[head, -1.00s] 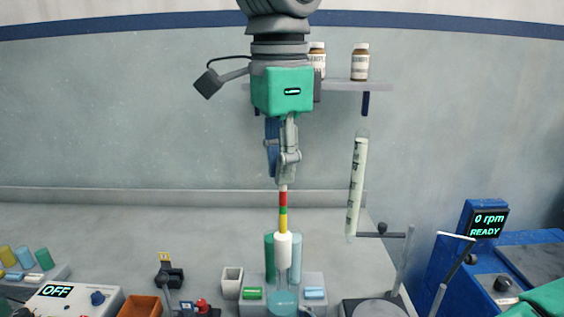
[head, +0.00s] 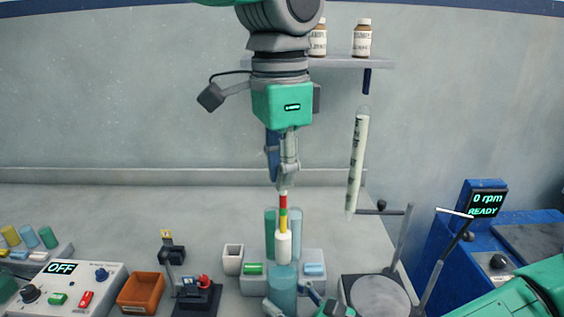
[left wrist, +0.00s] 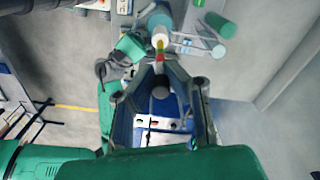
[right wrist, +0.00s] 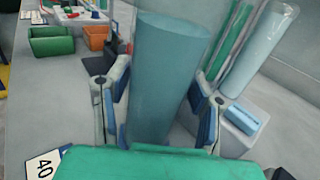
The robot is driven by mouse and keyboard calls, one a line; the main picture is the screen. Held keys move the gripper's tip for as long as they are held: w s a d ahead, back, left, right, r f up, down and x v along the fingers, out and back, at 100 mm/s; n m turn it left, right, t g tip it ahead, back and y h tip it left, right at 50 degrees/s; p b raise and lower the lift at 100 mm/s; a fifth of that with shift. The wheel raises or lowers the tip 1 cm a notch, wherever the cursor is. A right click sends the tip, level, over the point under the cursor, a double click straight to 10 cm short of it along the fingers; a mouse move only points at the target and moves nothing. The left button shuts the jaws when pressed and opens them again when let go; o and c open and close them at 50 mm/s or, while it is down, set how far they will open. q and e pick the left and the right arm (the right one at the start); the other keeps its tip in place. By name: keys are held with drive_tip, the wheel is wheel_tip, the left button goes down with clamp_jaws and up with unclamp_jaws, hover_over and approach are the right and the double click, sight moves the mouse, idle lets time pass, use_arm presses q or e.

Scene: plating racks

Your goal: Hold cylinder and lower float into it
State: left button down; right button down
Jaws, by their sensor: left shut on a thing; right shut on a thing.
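My left gripper (head: 285,190) is shut on the top of the float's stem and points straight down. The float (head: 283,246) hangs upright, with a red, green and yellow stem and a white body. The teal translucent cylinder (head: 283,290) stands upright directly below. The float's body is just above or at the cylinder's mouth; I cannot tell whether its lower end is inside. My right gripper (head: 318,305) is low beside the cylinder and shut on it. In the right wrist view, the cylinder (right wrist: 168,80) is between the fingers. The left wrist view shows the float (left wrist: 160,42) close to the cylinder's mouth.
A grey rack (head: 312,262) with tubes stands behind the cylinder. An orange bin (head: 141,293), a white cup (head: 233,259) and a control box reading OFF (head: 70,287) are on the left. A stand with a graduated tube (head: 357,160) and a blue machine (head: 482,240) are on the right.

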sight(281, 263)
use_arm(q)
drive_tip(key=shift+f, duration=6.95)
drive_tip(key=shift+f, duration=0.1)
drive_tip(key=c, duration=1.5)
unclamp_jaws()
drive_tip(key=shift+c, duration=0.2)
drive_tip(key=shift+s, duration=0.1)
use_arm(e)
drive_tip(key=shift+s+r, duration=0.1)
drive_tip(key=shift+s, duration=0.05)
use_arm(q)
drive_tip(key=shift+w, duration=0.2)
wheel_tip(281, 263, up, 12)
use_arm(e)
drive_tip(key=shift+w, duration=0.2)
